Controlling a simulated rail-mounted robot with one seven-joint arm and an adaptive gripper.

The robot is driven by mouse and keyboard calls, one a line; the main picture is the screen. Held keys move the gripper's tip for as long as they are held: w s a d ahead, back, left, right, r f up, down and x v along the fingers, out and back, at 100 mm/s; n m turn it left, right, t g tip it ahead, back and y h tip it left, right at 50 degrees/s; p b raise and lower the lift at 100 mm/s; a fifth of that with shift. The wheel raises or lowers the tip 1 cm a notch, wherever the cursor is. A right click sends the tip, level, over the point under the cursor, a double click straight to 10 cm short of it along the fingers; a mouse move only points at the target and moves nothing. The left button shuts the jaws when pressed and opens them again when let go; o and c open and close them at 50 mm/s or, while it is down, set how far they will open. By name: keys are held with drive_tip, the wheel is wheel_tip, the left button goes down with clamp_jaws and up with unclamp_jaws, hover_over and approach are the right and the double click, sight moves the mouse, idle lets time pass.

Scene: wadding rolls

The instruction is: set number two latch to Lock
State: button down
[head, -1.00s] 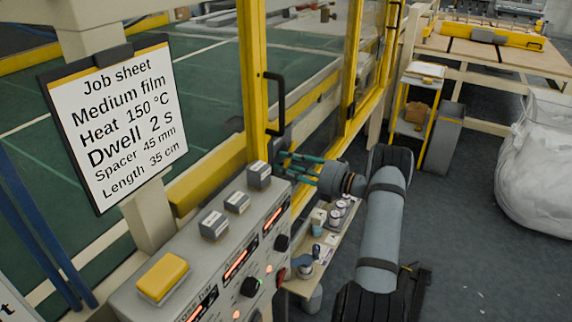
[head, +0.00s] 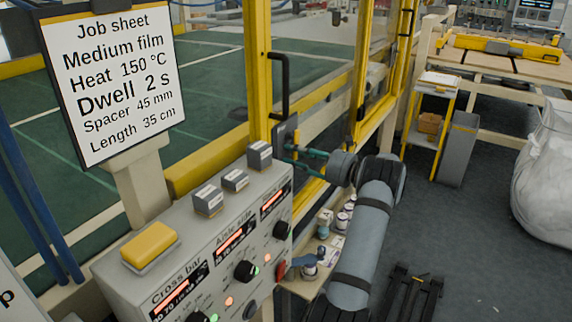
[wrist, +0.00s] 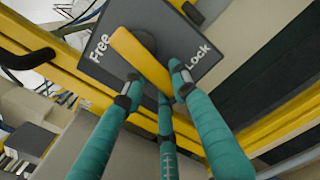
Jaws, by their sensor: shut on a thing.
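A dark grey latch plate (wrist: 165,30) fills the top of the wrist view, with "Free" at its left and "Lock" at its right. A yellow lever (wrist: 138,52) runs across it from upper left to lower right, its lower end between my fingers. My gripper (wrist: 156,82) is shut on this lever with teal fingers on both sides. In the head view the plate (head: 288,128) is on the yellow guard frame, and my gripper (head: 293,152) reaches it from the right. The fingers partly hide the lever there. No latch number is readable.
A black door handle (head: 284,85) is just above the latch. The grey control panel (head: 180,262), with knobs and lit displays, stands close below left. A low shelf with small containers (head: 328,228) is under my arm. Open floor (head: 460,230) lies to the right.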

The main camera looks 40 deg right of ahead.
drive_tip(key=shift+w+d+f+n+b, duration=0.1)
drive_tip(key=shift+w+d+n+b, duration=0.15)
drive_tip(key=shift+n+b, duration=0.6)
drive_tip(key=shift+d, duration=0.1)
drive_tip(key=c, duration=1.3)
unclamp_jaws()
drive_tip(key=shift+c, duration=0.2)
drive_tip(key=shift+s, duration=0.1)
drive_tip(key=v, duration=1.2)
drive_tip(key=x, duration=1.2)
